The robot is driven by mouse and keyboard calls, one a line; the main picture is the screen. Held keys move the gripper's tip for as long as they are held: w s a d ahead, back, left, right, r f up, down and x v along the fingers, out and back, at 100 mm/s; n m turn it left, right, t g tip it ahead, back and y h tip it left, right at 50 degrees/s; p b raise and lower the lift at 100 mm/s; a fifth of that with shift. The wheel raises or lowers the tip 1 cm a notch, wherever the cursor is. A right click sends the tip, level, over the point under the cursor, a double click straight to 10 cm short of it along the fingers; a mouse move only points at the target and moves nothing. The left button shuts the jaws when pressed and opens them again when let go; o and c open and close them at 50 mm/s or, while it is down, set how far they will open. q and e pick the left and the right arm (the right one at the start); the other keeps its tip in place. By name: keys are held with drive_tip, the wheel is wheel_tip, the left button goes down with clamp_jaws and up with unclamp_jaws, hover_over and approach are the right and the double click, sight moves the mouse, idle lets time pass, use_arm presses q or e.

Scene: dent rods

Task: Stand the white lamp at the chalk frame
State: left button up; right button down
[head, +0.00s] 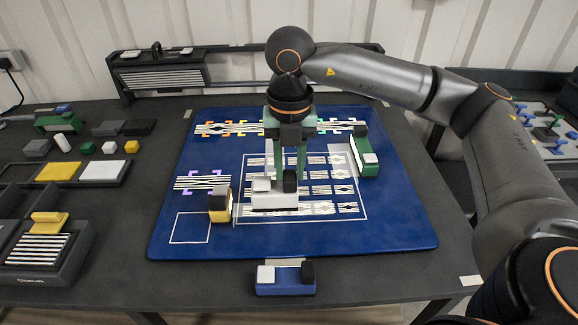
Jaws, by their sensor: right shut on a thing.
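The white lamp (272,204) is a white block with a pale knob and a black knob on top. It is over the printed rows on the blue mat (400,225). My right gripper (287,174) points down from above and is shut on the lamp; its fingers hide part of it. I cannot tell whether the lamp touches the mat. Two chalk-white outlines show: a large one (365,205) around the printed rows, and a small empty square (190,228) at the mat's lower left. I cannot tell which is the chalk frame. My left gripper is not in view.
A yellow-and-black block (220,206) stands between the outlines. A green block (362,156) stands at the right of the rows, and a blue block (285,281) before the mat. Small blocks and trays (45,245) fill the left. The mat's right front is clear.

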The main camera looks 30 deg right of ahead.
sight(290, 202)
drive_tip(key=shift+f+b, duration=3.25)
drive_tip(key=shift+f, duration=1.55)
drive_tip(key=shift+f+b, duration=0.35)
drive_tip(key=shift+f, duration=0.25)
drive_tip(key=shift+f+b, duration=0.45)
drive_tip(key=c, duration=0.5)
unclamp_jaws()
